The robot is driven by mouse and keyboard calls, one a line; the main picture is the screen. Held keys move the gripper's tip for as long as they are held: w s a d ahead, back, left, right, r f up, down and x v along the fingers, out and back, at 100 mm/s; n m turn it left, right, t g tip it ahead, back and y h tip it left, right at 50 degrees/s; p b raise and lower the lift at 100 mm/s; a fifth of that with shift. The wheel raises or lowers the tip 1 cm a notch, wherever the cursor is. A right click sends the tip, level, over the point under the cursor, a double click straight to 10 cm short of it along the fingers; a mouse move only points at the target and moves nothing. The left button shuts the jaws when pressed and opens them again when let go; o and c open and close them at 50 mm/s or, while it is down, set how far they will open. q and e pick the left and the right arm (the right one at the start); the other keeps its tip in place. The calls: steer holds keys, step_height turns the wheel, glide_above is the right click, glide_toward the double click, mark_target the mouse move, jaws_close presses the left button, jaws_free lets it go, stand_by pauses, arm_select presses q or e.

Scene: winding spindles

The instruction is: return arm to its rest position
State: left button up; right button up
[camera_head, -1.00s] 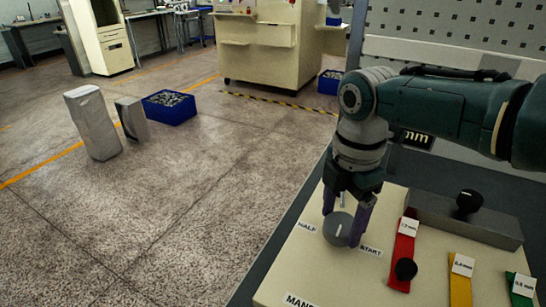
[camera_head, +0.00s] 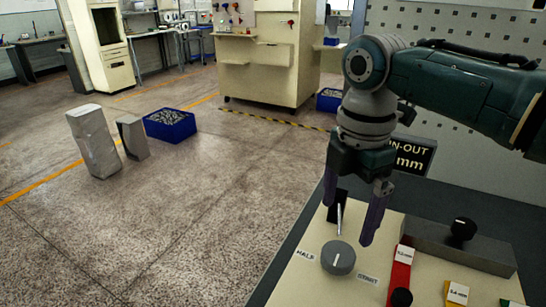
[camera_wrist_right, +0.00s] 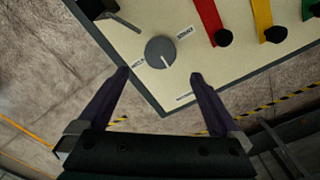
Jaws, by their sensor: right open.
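My right gripper (camera_head: 348,218) is open and empty, fingers pointing down, above the cream panel (camera_head: 310,278). A round grey knob (camera_head: 338,257) with a white pointer line sits on the panel, below and apart from the fingertips. The labels beside it seem to read HALF and START. In the right wrist view the knob (camera_wrist_right: 160,52) lies ahead of the two purple fingers (camera_wrist_right: 160,75), with nothing between them. My left gripper does not show.
Red (camera_head: 400,270) and yellow (camera_head: 456,293) strips and black knobs (camera_head: 464,228) are on the panel's right. A thin metal lever (camera_head: 339,218) stands behind the grey knob. A blue bin (camera_head: 170,125) and grey blocks (camera_head: 93,142) stand on the floor at left. Open floor lies left of the panel.

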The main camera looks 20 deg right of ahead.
steer(key=shift+r, duration=0.6)
steer(key=s+a+f+m+t+y, duration=0.1)
steer(key=s+a+f+m, duration=0.4)
steer(key=s+a, duration=0.4)
steer(key=s+d+r+m+t, duration=0.1)
steer(key=s+r+m, duration=0.1)
steer(key=s+m, duration=0.4)
steer(key=s+d+r+m+t, duration=0.1)
steer(key=s+d+r+m, duration=0.15)
steer(key=s+m, duration=0.3)
step_height(320, 180, up, 39)
steer(key=p, duration=3.8)
steer(key=shift+s+a+t+h, duration=0.2)
steer(key=shift+a+t+h, duration=0.1)
steer(key=shift+h, duration=0.1)
